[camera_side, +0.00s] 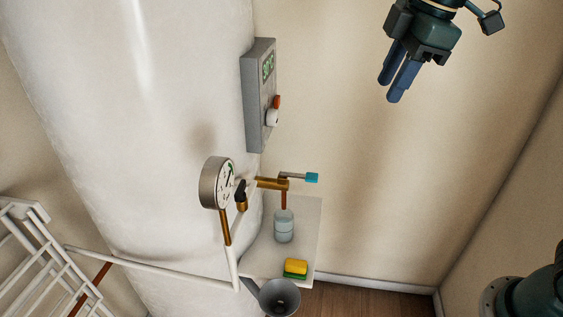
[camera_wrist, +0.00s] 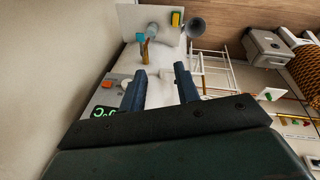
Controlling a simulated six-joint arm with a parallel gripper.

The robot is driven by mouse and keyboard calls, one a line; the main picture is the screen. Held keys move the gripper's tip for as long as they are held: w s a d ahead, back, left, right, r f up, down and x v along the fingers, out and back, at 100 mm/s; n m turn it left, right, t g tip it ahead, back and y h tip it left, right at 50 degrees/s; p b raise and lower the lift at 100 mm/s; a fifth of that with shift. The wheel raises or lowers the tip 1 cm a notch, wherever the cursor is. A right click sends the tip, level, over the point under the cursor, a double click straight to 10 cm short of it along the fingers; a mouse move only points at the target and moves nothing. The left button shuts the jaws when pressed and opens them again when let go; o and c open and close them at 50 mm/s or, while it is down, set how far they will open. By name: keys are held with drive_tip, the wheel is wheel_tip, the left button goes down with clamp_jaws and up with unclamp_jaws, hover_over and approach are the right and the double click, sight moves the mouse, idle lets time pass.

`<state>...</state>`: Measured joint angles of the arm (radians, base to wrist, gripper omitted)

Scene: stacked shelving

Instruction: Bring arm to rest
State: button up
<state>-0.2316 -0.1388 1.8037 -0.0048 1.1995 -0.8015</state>
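My gripper (camera_side: 390,90) hangs at the upper right of the side view, pointing down and left, in free air in front of the beige wall. Its two blue fingers also show in the wrist view (camera_wrist: 160,72), where they stand apart with nothing held between them. The gripper is well clear of the grey control box (camera_side: 259,98) and of the brass valve (camera_side: 270,183) with its teal handle. Most of my arm is outside the side view.
A large white tank (camera_side: 130,120) fills the left. A pressure gauge (camera_side: 214,184) stands beside it. A small shelf (camera_side: 308,225) carries a glass jar (camera_side: 284,226) and a yellow-green sponge (camera_side: 296,268). A dark funnel (camera_side: 279,297) is below. A white rack (camera_side: 40,260) is lower left.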

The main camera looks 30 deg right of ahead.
drive_tip(key=s+d+f+m+t, duration=0.1)
drive_tip(key=s+d+f+m, duration=0.3)
drive_tip(key=s+m, duration=0.2)
drive_tip(key=s+d+f+m+t, duration=0.1)
drive_tip(key=s+d+f+m, duration=0.3)
drive_tip(key=s, duration=0.6)
drive_tip(key=shift+f+m+h, duration=0.4)
drive_tip(key=shift+f+m, duration=0.1)
drive_tip(key=shift+m, duration=0.4)
